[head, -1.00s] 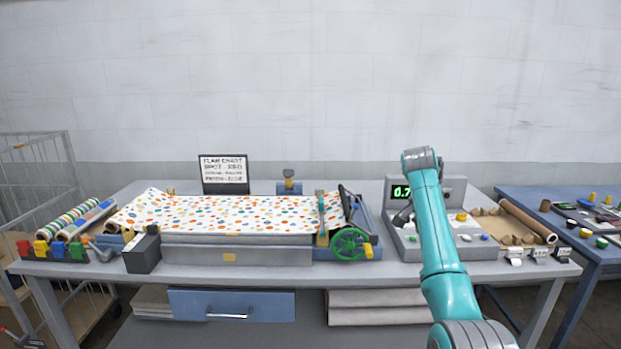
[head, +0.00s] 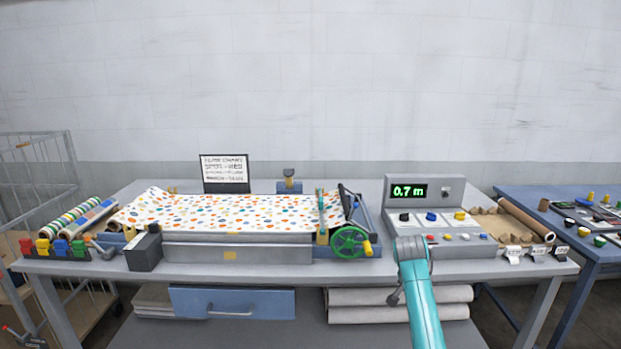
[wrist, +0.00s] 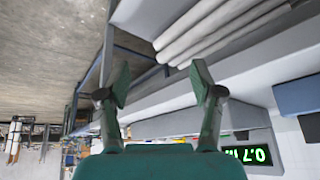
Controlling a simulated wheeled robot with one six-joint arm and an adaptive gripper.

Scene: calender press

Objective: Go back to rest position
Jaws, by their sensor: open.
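My gripper (wrist: 160,85) is open and empty in the wrist view, its two fingers spread apart with nothing between them. In the head view my teal arm reaches up from the bottom edge to the front of the table, and a dark part of my gripper (head: 397,297) shows just below the table's front edge. The control console (head: 452,245) with its lit 0.7 m display (head: 408,191) stands just behind the arm. The display also shows upside down in the wrist view (wrist: 247,155).
The press bed with dotted sheet (head: 225,213) and green handwheel (head: 350,243) is left of the arm. Below the table (head: 345,272) are a blue drawer (head: 250,302) and pale rolls (head: 400,312). A blue side table (head: 592,252) stands right; a wire cage (head: 40,175) stands left.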

